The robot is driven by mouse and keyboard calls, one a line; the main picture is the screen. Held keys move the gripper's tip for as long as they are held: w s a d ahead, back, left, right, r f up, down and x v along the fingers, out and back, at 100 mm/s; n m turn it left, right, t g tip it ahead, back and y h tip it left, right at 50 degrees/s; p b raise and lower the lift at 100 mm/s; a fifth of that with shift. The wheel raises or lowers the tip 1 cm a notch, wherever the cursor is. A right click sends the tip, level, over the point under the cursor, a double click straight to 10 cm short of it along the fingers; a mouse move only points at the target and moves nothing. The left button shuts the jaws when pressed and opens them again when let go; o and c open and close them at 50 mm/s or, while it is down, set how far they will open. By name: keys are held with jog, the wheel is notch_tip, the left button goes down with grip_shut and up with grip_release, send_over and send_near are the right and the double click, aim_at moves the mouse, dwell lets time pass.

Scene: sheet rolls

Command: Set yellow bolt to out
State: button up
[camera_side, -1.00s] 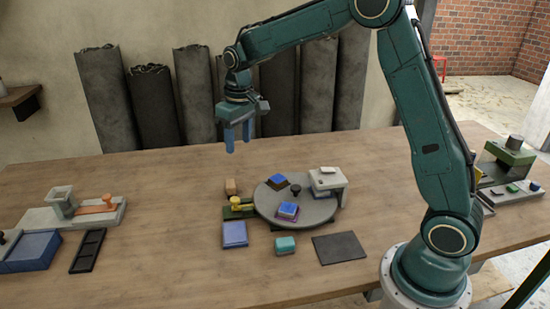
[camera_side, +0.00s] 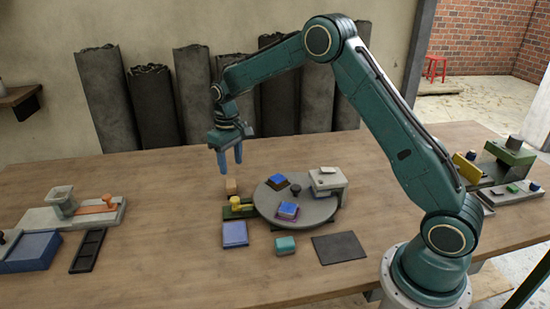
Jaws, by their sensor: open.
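The yellow bolt (camera_side: 240,203) lies on a dark green base (camera_side: 236,213) at the left edge of the round grey turntable (camera_side: 312,208). Its knob stands up at the left, and its bar points toward the disc. I cannot tell whether its tip touches the disc. My gripper (camera_side: 230,171) hangs fingers down above and slightly behind the bolt, near the small tan block (camera_side: 231,186). Its two blue fingers are apart with nothing between them.
Blue blocks (camera_side: 287,210) sit on the turntable near a dark knob, with a grey housing (camera_side: 328,180) at its right.

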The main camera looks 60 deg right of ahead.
aim_at(234, 199)
notch_tip(234, 199, down, 13)
jog(key=shift+r, duration=0.15)
dwell(0.4)
grip_shut()
